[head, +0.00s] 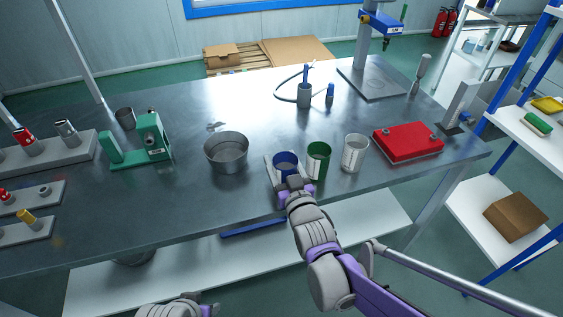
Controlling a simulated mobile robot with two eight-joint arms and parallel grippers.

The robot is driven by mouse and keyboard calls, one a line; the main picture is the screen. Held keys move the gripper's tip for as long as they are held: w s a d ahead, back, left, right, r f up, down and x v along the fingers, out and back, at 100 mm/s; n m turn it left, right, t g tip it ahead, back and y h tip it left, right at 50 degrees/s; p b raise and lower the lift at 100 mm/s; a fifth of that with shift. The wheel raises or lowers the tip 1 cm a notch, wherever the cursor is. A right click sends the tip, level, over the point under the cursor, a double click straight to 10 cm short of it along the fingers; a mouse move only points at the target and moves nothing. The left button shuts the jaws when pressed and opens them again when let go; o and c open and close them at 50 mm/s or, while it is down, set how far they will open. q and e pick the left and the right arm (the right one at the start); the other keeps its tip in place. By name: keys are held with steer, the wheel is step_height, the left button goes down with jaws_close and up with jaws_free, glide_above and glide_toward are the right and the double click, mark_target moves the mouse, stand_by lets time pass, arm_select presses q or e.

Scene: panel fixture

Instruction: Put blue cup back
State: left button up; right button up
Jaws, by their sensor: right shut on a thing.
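My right gripper (293,186) reaches in from the front and is shut on the blue cup; the fingers are partly hidden by the wrist. A green cup (318,160) stands just to its right, then a white cup (354,153) with markings. My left gripper (208,311) is barely in view at the bottom edge, away from the bench, and its fingers are not clear.
A round metal pot (226,153) stands left of the cups, and a red box (408,143) lies to the right. A green vise-like tool (140,141) and peg racks (48,153) fill the left end. The bench (200,201) is clear in front of the pot.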

steer(key=o, duration=1.1)
steer(key=shift+f, duration=0.2)
steer(key=shift+c, duration=0.2)
steer(key=o, duration=0.5)
steer(key=shift+c, duration=0.2)
steer(key=shift+r, duration=0.1)
